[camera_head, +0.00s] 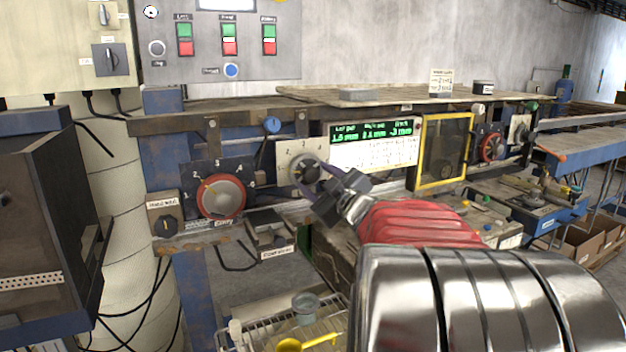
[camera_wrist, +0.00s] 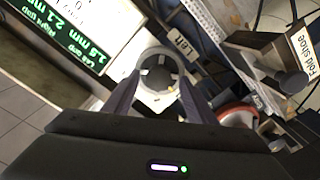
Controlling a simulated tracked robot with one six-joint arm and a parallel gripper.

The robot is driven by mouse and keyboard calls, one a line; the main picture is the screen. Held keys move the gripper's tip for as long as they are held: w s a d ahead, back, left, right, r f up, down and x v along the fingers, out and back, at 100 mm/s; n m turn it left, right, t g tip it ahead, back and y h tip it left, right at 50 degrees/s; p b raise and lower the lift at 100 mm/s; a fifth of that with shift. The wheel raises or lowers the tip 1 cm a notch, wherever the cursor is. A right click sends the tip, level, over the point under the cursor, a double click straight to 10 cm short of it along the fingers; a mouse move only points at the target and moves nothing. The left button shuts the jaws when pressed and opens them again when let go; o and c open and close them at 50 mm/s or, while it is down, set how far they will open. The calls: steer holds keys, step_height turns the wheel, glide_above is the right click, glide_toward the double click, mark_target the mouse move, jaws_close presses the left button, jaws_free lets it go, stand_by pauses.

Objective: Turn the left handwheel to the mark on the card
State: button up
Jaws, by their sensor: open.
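The left handwheel (camera_head: 309,171) is a small grey wheel with a dark centre, on a pale dial plate (camera_head: 287,149) with numbers. My gripper (camera_head: 311,178) is open at the wheel. In the wrist view my gripper (camera_wrist: 159,78) has one finger on each side of the ring; I cannot tell whether they touch it. A small card (camera_head: 440,80) with writing too small to read stands on the upper ledge.
A red-rimmed dial (camera_head: 221,196) sits left of the handwheel. A green-lit display (camera_head: 371,130) is to its right, above a white sheet (camera_head: 372,155). A yellow-framed panel (camera_head: 443,151) is farther right. A fold shoe box (camera_head: 270,232) juts out below the handwheel.

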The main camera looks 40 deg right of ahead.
steer(key=v, duration=1.2)
steer(key=shift+s+a, duration=0.2)
steer(key=shift+s, duration=0.15)
steer(key=w+a+r+m+h, duration=0.15)
steer(key=w+a+r, duration=0.25)
steer(key=w+a, duration=0.4)
steer(key=s+a+f+m+g+y, duration=0.1)
steer(key=s+a+f+g+y, duration=0.2)
steer(key=s+a+f+g, duration=0.3)
steer(key=s+a+f+m+g+y, duration=0.1)
steer(key=s+a+f+g+y, duration=0.2)
steer(key=s+a+f, duration=0.9)
steer(key=a+f+g, duration=0.2)
steer(key=a+f, duration=0.3)
steer(key=a, duration=0.3)
steer(key=shift+s+f+g, duration=0.3)
steer(key=shift+s+g, duration=0.1)
